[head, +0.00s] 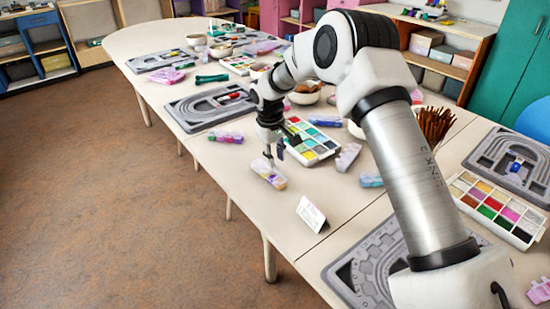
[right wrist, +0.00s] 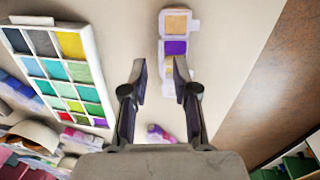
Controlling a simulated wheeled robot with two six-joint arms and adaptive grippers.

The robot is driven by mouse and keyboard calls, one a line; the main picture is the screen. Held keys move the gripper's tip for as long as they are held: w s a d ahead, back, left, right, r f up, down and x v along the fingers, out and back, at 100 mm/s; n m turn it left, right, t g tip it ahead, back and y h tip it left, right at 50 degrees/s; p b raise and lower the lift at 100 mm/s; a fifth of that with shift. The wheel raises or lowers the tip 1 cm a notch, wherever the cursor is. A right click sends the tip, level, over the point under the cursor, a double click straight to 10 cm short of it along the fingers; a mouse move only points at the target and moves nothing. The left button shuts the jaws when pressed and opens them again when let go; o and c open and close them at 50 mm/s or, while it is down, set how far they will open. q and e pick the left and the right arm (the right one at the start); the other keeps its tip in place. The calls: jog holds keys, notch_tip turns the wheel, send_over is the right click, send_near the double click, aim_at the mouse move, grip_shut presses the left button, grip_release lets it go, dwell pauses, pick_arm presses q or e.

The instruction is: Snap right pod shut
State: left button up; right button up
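A small pale bead pod (head: 268,174) lies near the table's front edge in the head view, just below my right gripper (head: 273,153). In the right wrist view the pod (right wrist: 174,47) is a white strip with a tan cell, a purple cell and a paler cell. A small pale flap sticks out beside the tan cell; I cannot tell which lids are open. My right gripper (right wrist: 158,70) is open and empty, its fingers apart, with the right finger partly covering the pod's near end. My left gripper is not in view.
A bead palette (head: 311,142) with coloured cells stands right of the gripper. Another pod (head: 226,137) lies farther up the table. A white card (head: 311,214) stands nearer. Grey boards (head: 210,107) and bowls line the table (head: 215,165). The table edge is close to the pod.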

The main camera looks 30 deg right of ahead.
jog(key=shift+f, duration=0.2)
jog(key=shift+r, duration=0.1)
jog(key=shift+c, duration=0.4)
grip_shut()
